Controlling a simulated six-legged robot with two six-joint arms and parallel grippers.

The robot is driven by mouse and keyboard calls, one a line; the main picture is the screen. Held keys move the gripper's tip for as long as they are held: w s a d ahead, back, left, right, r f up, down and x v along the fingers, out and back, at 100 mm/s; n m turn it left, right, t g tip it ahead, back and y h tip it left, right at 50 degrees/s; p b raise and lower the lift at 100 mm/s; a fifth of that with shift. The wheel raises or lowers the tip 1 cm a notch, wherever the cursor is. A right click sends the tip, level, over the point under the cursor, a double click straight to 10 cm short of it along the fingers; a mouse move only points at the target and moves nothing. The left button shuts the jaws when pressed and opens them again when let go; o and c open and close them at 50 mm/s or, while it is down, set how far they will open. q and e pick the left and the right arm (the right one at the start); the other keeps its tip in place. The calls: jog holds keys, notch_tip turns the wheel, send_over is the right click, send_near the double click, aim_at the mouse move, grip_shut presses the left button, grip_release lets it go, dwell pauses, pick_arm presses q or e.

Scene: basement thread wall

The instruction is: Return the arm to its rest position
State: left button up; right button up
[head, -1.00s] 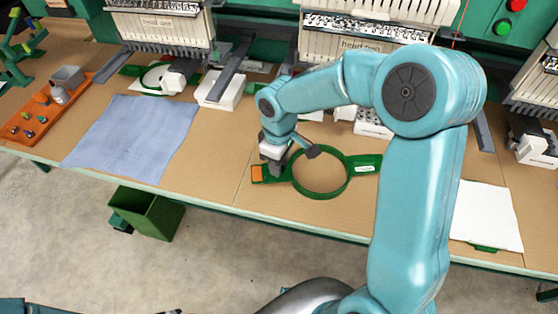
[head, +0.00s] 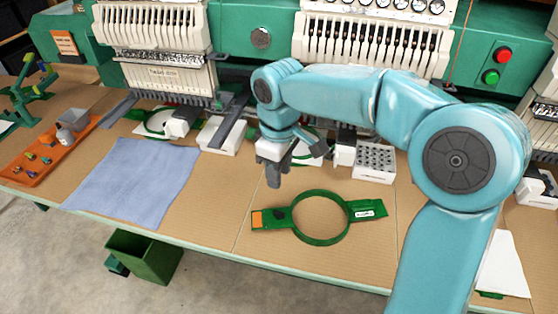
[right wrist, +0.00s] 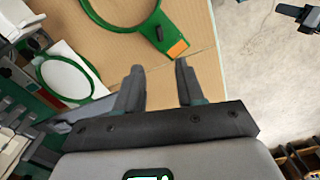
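My right arm reaches over the bench from the right in the head view. Its gripper (head: 290,168) hangs above the bench, behind and above a green hoop (head: 346,222) with an orange end patch. In the right wrist view the two fingers (right wrist: 158,88) stand apart with nothing between them, so the gripper is open and empty. The green hoop (right wrist: 92,12) lies flat on the bench beyond the fingertips there, apart from them. My left gripper is not in view.
Embroidery machine heads (head: 160,65) line the back, close behind my right gripper. A blue cloth (head: 135,182) lies left, beside an orange tray (head: 22,172) of small parts. A block with holes (head: 374,162) stands behind the hoop. A green bin (head: 146,256) stands on the floor.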

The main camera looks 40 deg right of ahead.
notch_tip(320, 180, up, 2)
jog(key=shift+r, duration=0.1)
jog(key=shift+s, duration=0.15)
dwell(0.5)
